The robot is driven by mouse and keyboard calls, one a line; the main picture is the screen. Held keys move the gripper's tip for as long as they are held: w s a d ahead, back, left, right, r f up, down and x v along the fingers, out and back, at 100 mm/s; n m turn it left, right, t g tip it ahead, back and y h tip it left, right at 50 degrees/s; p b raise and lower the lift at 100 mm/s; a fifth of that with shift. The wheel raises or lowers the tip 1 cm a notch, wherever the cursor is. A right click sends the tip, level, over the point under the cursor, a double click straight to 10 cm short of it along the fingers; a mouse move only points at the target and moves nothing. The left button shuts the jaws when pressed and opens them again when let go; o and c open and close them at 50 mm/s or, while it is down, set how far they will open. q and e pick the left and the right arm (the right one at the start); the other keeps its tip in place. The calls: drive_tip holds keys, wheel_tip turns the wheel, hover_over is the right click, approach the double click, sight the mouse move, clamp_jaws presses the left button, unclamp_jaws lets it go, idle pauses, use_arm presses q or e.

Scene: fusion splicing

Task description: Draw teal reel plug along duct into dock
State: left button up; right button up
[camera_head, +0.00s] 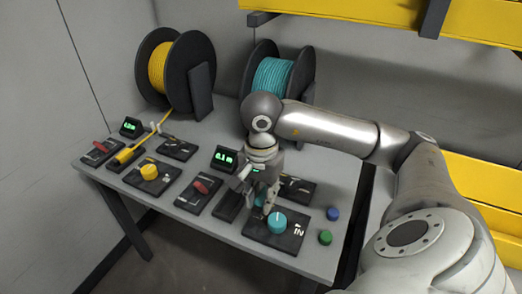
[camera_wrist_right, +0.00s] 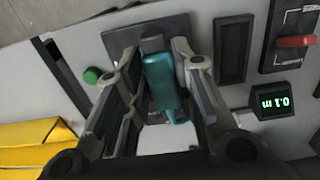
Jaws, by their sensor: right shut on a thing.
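The teal reel (camera_head: 272,78) stands on its black stand at the back of the table. My right gripper (camera_head: 258,196) is low over the front right part of the table. In the right wrist view its fingers (camera_wrist_right: 158,95) are shut on the teal plug (camera_wrist_right: 168,92), a longish teal block. In the head view the gripper mostly hides the plug. The teal line, the duct and the dock are largely hidden by the gripper and arm. My left gripper is not in view.
A teal knob (camera_head: 277,222) sits on a black plate marked IN. Blue (camera_head: 333,214) and green (camera_head: 325,237) buttons are right of it. A green display (camera_head: 225,158) reads 0.1 m beside a red lever (camera_head: 201,187). The yellow reel (camera_head: 165,68), yellow plug (camera_head: 125,155) and yellow knob (camera_head: 149,172) are at left.

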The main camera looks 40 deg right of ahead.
drive_tip(key=shift+f+b, duration=0.65)
drive_tip(key=shift+b, duration=0.05)
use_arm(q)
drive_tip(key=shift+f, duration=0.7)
use_arm(e)
drive_tip(key=shift+r, duration=0.1)
drive_tip(key=shift+s+d+n, duration=0.1)
drive_tip(key=shift+s+n, duration=0.05)
drive_tip(key=shift+n, duration=0.15)
use_arm(q)
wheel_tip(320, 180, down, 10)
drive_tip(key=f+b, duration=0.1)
drive_tip(key=b, duration=0.9)
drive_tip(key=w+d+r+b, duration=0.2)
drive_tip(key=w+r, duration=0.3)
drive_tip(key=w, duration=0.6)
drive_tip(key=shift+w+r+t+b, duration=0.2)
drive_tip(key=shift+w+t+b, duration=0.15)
drive_tip(key=shift+b, duration=0.35)
use_arm(e)
drive_tip(key=s+d+n, duration=0.3)
drive_tip(key=s+n, duration=0.6)
drive_tip(key=n, duration=0.2)
drive_tip(key=shift+d+n, duration=0.3)
